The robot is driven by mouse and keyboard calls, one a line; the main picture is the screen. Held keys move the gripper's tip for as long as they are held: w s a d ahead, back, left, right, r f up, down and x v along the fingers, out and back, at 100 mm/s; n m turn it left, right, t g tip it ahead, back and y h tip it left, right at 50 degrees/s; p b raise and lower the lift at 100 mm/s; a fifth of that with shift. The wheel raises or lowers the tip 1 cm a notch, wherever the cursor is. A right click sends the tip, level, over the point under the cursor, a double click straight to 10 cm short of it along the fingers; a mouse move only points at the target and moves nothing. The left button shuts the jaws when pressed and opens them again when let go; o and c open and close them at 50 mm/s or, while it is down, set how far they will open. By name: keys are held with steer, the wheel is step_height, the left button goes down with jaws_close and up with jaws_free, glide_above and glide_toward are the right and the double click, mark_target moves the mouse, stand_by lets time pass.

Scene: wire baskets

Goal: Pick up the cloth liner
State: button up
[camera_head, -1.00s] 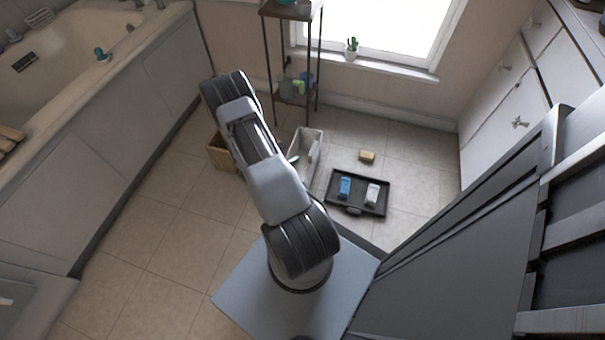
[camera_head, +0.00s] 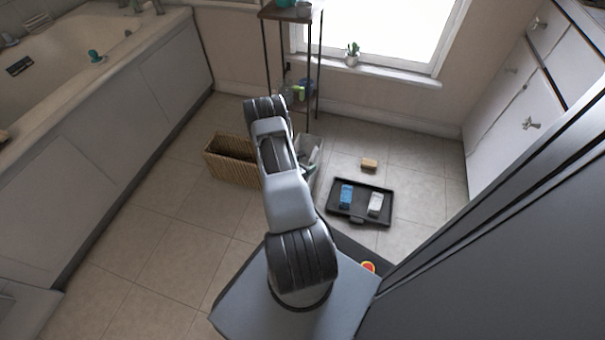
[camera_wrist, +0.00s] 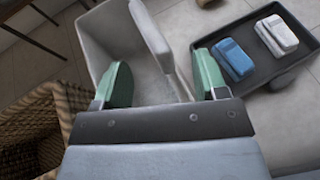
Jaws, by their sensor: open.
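A pale, open, box-shaped container (camera_wrist: 88,42) lies beneath my gripper in the wrist view. I take it, or the pale upright piece (camera_wrist: 150,36) along its right side, to be the cloth liner, but I cannot tell which. My gripper (camera_wrist: 163,79) is open, with its green fingers apart and nothing visibly held. The upright piece runs down between the fingers in the picture. I cannot tell the height gap or any contact.
A wicker basket (camera_head: 231,158) stands to the left of the container. A black tray (camera_head: 345,209) with a blue item (camera_head: 346,195) and a whitish item (camera_head: 376,203) lies to the right. A tan block (camera_head: 369,164) and a rack (camera_head: 318,60) are behind. Floor at the left front is clear.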

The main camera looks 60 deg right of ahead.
mark_target(310, 160)
steer(key=b+x, duration=0.1)
steer(key=x, duration=0.1)
steer(key=b+x, duration=0.1)
steer(key=shift+d+f, duration=0.25)
steer(key=shift+f, duration=0.1)
steer(key=shift+d, duration=0.45)
jaws_close()
